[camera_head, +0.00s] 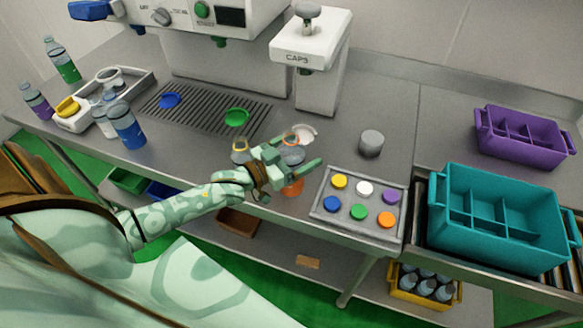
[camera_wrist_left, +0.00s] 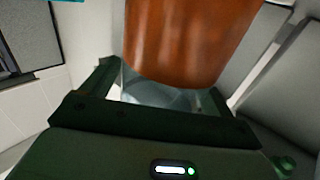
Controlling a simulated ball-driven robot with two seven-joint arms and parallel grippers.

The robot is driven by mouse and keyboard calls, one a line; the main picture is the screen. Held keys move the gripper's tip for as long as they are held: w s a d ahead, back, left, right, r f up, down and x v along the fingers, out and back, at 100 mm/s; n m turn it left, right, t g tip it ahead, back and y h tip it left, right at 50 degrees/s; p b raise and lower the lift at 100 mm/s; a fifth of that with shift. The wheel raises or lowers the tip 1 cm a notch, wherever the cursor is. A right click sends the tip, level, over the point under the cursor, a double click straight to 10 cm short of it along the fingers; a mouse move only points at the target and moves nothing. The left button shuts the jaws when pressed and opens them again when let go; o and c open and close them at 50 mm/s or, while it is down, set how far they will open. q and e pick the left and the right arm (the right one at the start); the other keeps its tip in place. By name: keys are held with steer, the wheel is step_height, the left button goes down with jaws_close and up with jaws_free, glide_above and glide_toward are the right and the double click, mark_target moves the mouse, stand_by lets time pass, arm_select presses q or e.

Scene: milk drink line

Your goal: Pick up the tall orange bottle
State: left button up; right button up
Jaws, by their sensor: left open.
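The tall orange bottle (camera_head: 292,187) stands near the front edge of the steel counter, mostly hidden behind my left gripper (camera_head: 290,166). Its orange lower part shows below the fingers and a clear greyish part shows among them. In the left wrist view the orange body (camera_wrist_left: 190,40) fills the top middle, with a clear part below it. The jaws of my left gripper (camera_wrist_left: 165,100) are open, with the bottle's clear part seen between them. I cannot tell whether either finger touches it. My right gripper is not in view.
A cap tray (camera_head: 318,208) with several coloured caps lies just right of the bottle. A grey cylinder (camera_head: 371,143) and the white caps machine (camera_head: 312,65) stand behind. Teal (camera_head: 480,255) and purple (camera_head: 505,150) crates are at right. Several bottles, including a blue one (camera_head: 126,127), stand at left.

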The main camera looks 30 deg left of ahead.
arm_select(q)
steer(key=c, duration=1.3)
